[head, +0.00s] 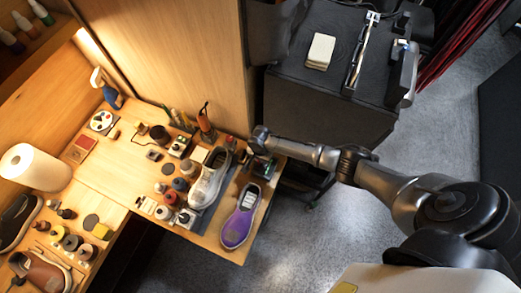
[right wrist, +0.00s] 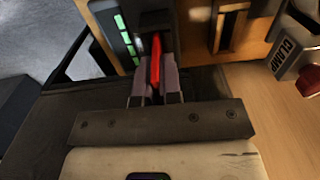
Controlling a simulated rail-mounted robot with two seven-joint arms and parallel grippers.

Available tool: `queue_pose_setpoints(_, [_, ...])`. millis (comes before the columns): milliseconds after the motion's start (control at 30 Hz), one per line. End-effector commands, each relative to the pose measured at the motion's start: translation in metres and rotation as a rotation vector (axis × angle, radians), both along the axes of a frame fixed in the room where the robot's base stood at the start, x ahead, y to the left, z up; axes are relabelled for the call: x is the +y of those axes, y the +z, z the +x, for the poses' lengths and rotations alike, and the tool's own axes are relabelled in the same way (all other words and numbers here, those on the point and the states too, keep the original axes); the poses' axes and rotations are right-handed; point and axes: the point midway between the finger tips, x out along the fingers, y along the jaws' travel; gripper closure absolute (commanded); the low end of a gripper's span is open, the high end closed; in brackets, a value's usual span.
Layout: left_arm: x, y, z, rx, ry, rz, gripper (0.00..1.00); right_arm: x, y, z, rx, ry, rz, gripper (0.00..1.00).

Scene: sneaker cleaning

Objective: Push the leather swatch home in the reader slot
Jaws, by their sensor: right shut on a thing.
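In the right wrist view the leather swatch (right wrist: 155,62) is a thin red strip seen edge-on. It stands between the two fingers of my right gripper (right wrist: 155,82), which are shut on it. Its far end is at the dark front of the reader (right wrist: 122,32), which has a column of green lights on its left. I cannot tell how deep the swatch sits in the slot. In the head view my right gripper (head: 262,150) is at the bench's right end, over the reader; the swatch is hidden there. My left gripper is not in view.
A grey sneaker (head: 208,180) and a purple sneaker (head: 240,222) lie near the reader on the wooden bench (head: 120,170).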

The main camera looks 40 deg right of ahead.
Motion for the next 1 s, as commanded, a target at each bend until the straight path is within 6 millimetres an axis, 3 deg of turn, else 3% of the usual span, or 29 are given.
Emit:
queue_pose_setpoints(100, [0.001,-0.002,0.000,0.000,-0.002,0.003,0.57,0.000,-0.003,0.000,0.001,-0.001,0.000,1.00])
queue_pose_setpoints(133, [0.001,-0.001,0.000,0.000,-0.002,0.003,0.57,0.000,-0.002,0.000,0.000,0.000,0.000,0.92])
queue_pose_setpoints(400, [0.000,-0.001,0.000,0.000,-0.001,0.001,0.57,0.000,-0.002,0.000,0.000,0.000,0.000,0.66])
queue_pose_setpoints(767, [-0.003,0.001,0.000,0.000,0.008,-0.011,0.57,0.000,0.005,0.000,-0.002,0.000,0.001,0.65])
queue_pose_setpoints(1000, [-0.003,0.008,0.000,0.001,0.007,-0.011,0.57,0.000,0.046,0.000,-0.004,0.001,0.002,0.65])
